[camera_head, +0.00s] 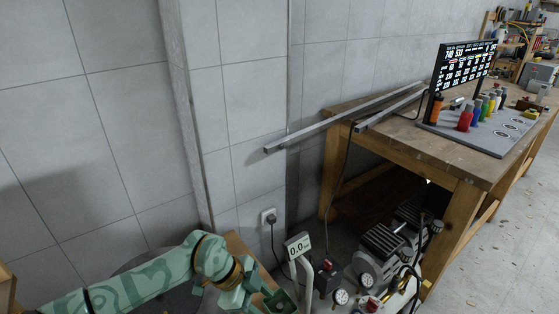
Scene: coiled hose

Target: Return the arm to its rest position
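My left arm (130,288), mint green with darker patterns and brown bands, comes in from the bottom left corner. It reaches to the lower middle of the head view. Its gripper end (262,298) is at the bottom edge, close to the scale display post, and is partly cut off. I cannot make out its fingertips or whether it holds anything. My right arm and gripper are not in view. No coiled hose can be made out.
A wooden workbench (425,150) holds metal bars, coloured bottles and a screen. A tiled wall (100,120) stands behind my arm.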

